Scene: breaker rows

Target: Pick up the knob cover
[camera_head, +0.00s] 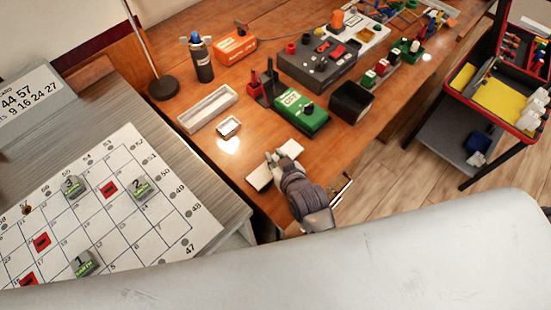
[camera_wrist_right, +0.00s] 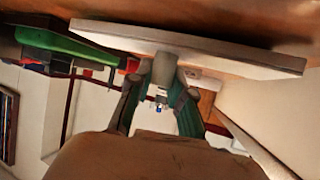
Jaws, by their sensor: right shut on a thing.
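A flat white plate (camera_head: 259,178) is at the near end of the wooden table; I take it to be the knob cover, though no label shows. My right gripper (camera_head: 273,160) reaches in from the front and is shut on its middle, hiding that part, so white shows on both sides of the fingers. In the right wrist view the plate (camera_wrist_right: 215,54) runs wide across the top, with the fingers (camera_wrist_right: 163,72) shut at its edge. I cannot tell whether it touches the table. My left gripper is not in view.
A board with a numbered grid (camera_head: 120,205) lies left. The table's right edge is close.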

